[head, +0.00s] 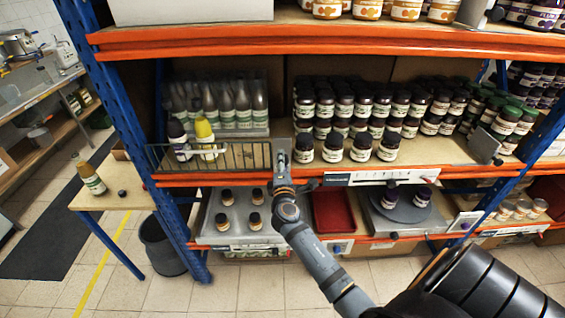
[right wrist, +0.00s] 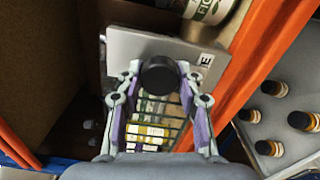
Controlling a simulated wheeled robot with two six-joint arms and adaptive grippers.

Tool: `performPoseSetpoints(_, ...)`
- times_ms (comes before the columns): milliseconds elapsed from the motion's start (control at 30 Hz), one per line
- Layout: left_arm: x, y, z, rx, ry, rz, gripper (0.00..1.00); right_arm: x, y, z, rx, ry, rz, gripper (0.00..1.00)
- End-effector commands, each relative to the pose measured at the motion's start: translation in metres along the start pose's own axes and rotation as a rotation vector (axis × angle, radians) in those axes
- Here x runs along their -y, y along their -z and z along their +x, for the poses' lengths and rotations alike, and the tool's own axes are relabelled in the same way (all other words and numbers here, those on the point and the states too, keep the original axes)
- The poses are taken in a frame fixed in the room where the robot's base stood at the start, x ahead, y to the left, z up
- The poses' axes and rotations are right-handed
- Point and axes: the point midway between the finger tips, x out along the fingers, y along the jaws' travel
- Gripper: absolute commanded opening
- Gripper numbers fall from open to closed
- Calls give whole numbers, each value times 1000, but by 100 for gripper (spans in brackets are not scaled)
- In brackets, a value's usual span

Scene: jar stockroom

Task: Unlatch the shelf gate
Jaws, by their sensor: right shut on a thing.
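The shelf gate (head: 228,156) is a low, dark wire gate across the front left of the middle shelf. Its bars also show between my fingers in the right wrist view (right wrist: 152,122). At its right end is a grey latch plate (right wrist: 128,50) with a round black knob (right wrist: 158,77). My right gripper (head: 282,172) is at this end of the gate, its fingers on both sides of the knob, shut on it. In the head view the gripper hides the knob. My left gripper is not in view.
Clear bottles (head: 243,108), a yellow bottle (head: 204,134) and a dark bottle (head: 178,140) stand behind the gate. Dark jars (head: 332,148) stand close to its right. The orange shelf edge (head: 240,180) runs just below. A small table (head: 118,190) stands at the left.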

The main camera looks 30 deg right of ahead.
Motion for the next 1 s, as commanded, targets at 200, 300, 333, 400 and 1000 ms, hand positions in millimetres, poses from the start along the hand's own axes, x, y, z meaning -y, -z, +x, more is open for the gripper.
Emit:
performPoseSetpoints(200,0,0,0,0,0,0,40,2,0,0,0,3,-2,47)
performPoseSetpoints(300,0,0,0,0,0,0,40,2,0,0,0,3,-1,60)
performPoseSetpoints(333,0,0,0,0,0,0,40,1,0,0,0,2,-1,60)
performPoseSetpoints(400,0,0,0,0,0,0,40,1,0,0,0,2,-1,60)
performPoseSetpoints(1000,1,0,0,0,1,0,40,2,0,-82,1,7,3,60)
